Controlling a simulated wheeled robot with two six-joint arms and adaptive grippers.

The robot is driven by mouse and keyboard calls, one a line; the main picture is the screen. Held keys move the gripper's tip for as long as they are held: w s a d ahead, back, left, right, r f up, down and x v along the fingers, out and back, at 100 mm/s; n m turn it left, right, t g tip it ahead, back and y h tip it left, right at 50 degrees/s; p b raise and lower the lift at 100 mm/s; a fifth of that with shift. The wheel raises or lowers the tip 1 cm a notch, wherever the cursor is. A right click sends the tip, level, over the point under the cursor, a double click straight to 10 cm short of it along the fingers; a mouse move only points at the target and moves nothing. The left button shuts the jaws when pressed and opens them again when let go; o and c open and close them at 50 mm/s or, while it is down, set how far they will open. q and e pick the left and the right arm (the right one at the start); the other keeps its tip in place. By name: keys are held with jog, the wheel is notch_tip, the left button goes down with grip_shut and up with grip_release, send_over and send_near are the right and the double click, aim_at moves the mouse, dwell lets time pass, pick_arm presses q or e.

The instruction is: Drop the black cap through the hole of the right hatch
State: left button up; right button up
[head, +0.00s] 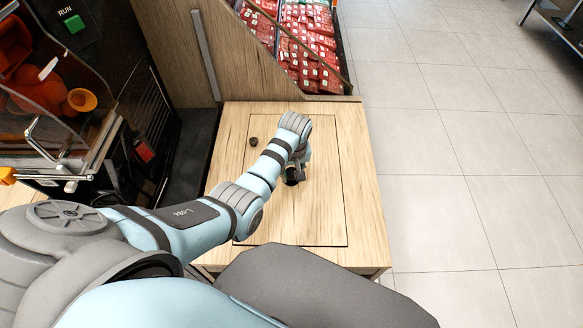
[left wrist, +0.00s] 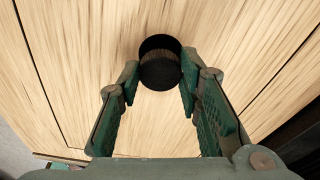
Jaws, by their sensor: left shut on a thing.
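The right hatch (head: 325,215) is a pale wooden panel in the top of a wooden counter. My left gripper (head: 296,176) reaches down over its middle, at a round dark hole. In the left wrist view, my left gripper (left wrist: 160,76) is shut on the black cap (left wrist: 160,73), a dark disc between the fingertips. The cap overlaps the hole (left wrist: 157,43), whose far edge shows as a black crescent. I cannot tell whether the cap is above the rim or partly inside. My right gripper is not in view.
A small dark round knob-like thing (head: 253,141) sits on the hatch's far left. The juicer (head: 75,100) stands at left. A bin of red packets (head: 312,50) is behind the counter. The tiled floor (head: 450,190) at right is clear.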

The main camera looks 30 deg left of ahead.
pick_arm(q)
jog(key=shift+f, duration=0.1)
dwell(0.3)
jog(key=shift+f, duration=0.4)
jog(key=shift+a, duration=0.1)
dwell(0.3)
jog(key=o, duration=0.8)
jog(key=shift+c, duration=0.2)
jog(key=shift+o, duration=0.5)
jog(key=shift+o, duration=1.1)
